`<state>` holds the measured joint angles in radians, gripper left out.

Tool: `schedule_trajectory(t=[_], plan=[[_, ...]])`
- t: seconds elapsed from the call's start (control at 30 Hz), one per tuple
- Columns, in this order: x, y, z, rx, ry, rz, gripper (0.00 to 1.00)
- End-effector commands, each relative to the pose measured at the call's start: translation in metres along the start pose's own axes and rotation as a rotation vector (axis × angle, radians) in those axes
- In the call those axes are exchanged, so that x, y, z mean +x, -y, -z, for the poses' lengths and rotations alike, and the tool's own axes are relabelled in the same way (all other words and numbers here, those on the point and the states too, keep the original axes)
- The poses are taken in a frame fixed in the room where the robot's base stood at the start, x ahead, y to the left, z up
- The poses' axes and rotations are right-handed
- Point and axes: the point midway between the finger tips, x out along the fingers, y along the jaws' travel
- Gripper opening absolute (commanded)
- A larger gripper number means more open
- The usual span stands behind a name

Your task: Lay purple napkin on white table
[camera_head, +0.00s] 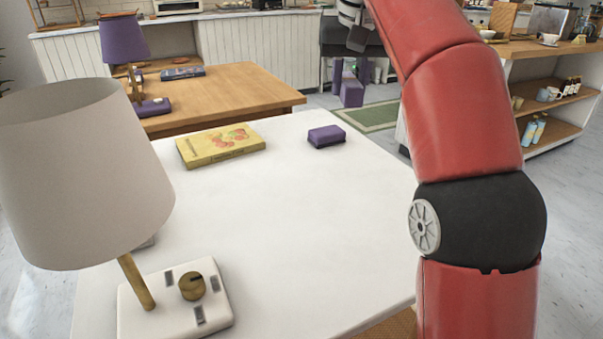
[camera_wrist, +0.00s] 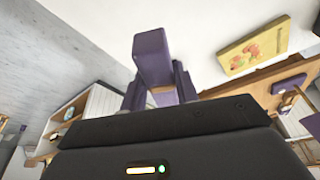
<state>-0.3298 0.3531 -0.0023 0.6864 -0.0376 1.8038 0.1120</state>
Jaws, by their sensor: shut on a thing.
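My gripper (camera_head: 350,74) is shut on a purple napkin (camera_head: 351,94), a folded block. It holds it in the air near the far right corner of the white table (camera_head: 290,230). The wrist view shows the held napkin (camera_wrist: 152,58) between the fingers, with the white table (camera_wrist: 205,40) behind it. Another purple napkin (camera_head: 326,136) lies on the white table near its far edge.
A yellow book (camera_head: 220,145) lies left of the table's napkin. A lamp (camera_head: 80,175) stands at the front left. The table's middle is clear. A wooden table (camera_head: 230,90) stands behind, with a purple napkin (camera_head: 152,107) on it. Shelves (camera_head: 560,100) stand right.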

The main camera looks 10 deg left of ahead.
Motion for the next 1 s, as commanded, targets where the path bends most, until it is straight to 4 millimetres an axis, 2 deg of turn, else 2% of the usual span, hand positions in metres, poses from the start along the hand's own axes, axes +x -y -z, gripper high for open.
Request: schedule_trajectory(t=[0.2,0.5,0.6,0.77,1.0], plan=[[0.056,0.000,-0.018,0.000,0.004,0.000,0.09],[0.127,0.000,-0.040,0.000,0.001,0.000,0.09],[0.142,0.000,-0.045,0.000,0.002,0.000,0.09],[0.153,0.000,-0.048,0.000,0.000,0.000,0.09],[0.184,0.001,-0.058,-0.001,0.002,0.000,0.09]])
